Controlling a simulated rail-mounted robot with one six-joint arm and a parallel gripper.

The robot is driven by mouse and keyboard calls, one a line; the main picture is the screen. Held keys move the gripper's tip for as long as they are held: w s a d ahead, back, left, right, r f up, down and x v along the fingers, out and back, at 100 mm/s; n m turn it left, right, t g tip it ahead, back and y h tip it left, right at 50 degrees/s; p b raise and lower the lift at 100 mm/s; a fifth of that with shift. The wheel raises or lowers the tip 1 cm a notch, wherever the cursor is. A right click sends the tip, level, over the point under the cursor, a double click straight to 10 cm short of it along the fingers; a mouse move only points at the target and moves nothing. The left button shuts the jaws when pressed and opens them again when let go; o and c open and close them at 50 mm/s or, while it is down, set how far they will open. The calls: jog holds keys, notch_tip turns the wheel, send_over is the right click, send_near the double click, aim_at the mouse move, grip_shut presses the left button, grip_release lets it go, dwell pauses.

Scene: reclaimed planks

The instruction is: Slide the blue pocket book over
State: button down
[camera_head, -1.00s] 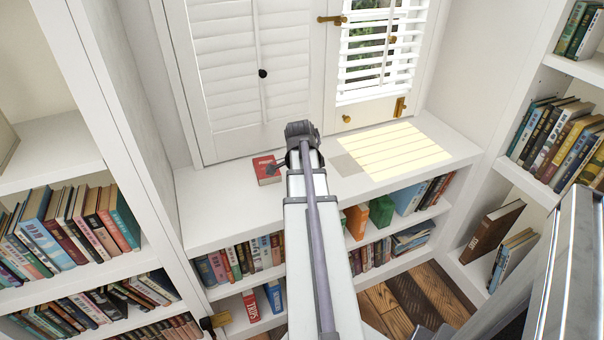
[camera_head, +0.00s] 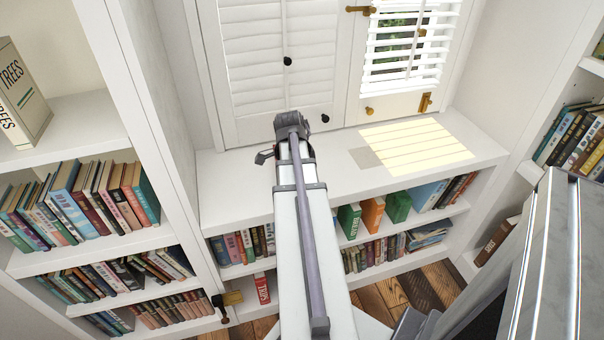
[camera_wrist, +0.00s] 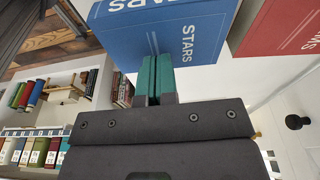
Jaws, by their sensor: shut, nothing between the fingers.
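The blue pocket book (camera_wrist: 165,35), marked STARS, fills the top middle of the wrist view, very close to my gripper. My gripper (camera_wrist: 154,68) is shut and empty; its teal fingertips overlap the book's near edge, and I cannot tell whether they touch it. In the head view, my gripper (camera_head: 265,155) is partly visible over the left part of the white sill. The blue book is not visible there; my arm covers part of the sill.
A red book (camera_wrist: 280,25) lies right of the blue one in the wrist view, with a gap between them. The sill (camera_head: 410,185) is clear to the right, partly sunlit. White shutters (camera_head: 275,60) with dark knobs stand behind. Full bookshelves (camera_head: 85,210) flank the left.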

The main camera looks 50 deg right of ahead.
jog(key=shift+w+a+r, duration=0.1)
jog(key=shift+w+r, duration=0.15)
jog(key=shift+w, duration=0.05)
jog(key=w+a, duration=0.2)
jog(key=a, duration=0.1)
jog(key=w+a, duration=0.2)
jog(key=a, duration=0.1)
jog(key=w+a, duration=0.3)
jog(key=shift+a, duration=0.15)
